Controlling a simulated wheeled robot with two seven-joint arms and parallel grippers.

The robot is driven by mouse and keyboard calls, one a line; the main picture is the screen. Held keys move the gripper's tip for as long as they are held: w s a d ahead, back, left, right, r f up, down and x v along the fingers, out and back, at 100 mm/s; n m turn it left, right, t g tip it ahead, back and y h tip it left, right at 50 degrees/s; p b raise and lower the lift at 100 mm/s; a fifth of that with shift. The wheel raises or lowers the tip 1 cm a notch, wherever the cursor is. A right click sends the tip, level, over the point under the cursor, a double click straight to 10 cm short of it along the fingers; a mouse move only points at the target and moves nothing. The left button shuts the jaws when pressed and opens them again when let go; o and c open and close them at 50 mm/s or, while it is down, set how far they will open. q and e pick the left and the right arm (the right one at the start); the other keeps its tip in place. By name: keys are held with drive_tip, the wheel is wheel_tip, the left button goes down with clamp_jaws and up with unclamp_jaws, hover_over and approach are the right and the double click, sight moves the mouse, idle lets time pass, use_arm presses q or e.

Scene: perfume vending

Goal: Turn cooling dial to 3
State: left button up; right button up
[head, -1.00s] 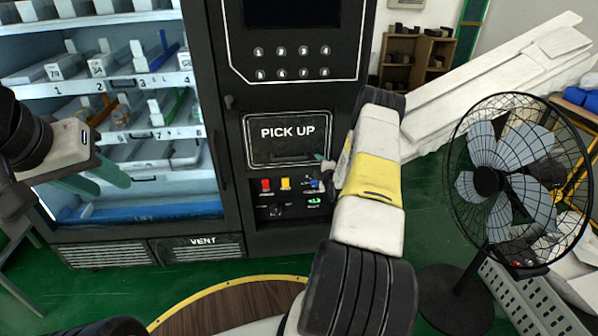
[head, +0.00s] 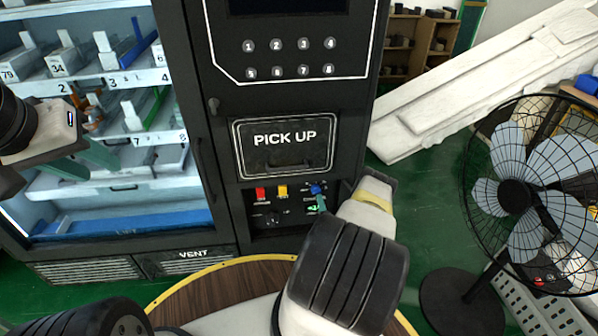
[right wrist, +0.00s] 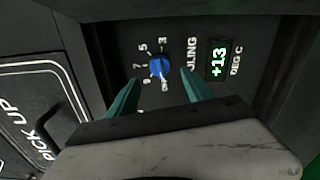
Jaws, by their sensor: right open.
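The blue cooling dial (right wrist: 159,68) is on the dark panel in the right wrist view, with white numbers around it, the 3 above it in that view. Its exact setting is hard to read. A green display (right wrist: 217,61) beside it reads +13 DEG C. My right gripper (right wrist: 161,77) is open, its green fingertips on either side of the dial with gaps visible; contact cannot be told. In the head view the dial (head: 317,189) shows just above a green finger of my right gripper (head: 320,204). My left gripper (head: 84,160) is open and empty before the glass.
The panel also has a red button (head: 260,194), a yellow button (head: 282,191) and a black knob (head: 272,219). The PICK UP door (head: 285,146) is above them. A standing fan (head: 515,195) is at the right. A round wooden surface (head: 225,289) is in front.

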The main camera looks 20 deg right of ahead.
sight(317, 193)
drive_tip(key=x, duration=0.7)
clamp_jaws()
drive_tip(key=shift+m, duration=0.3)
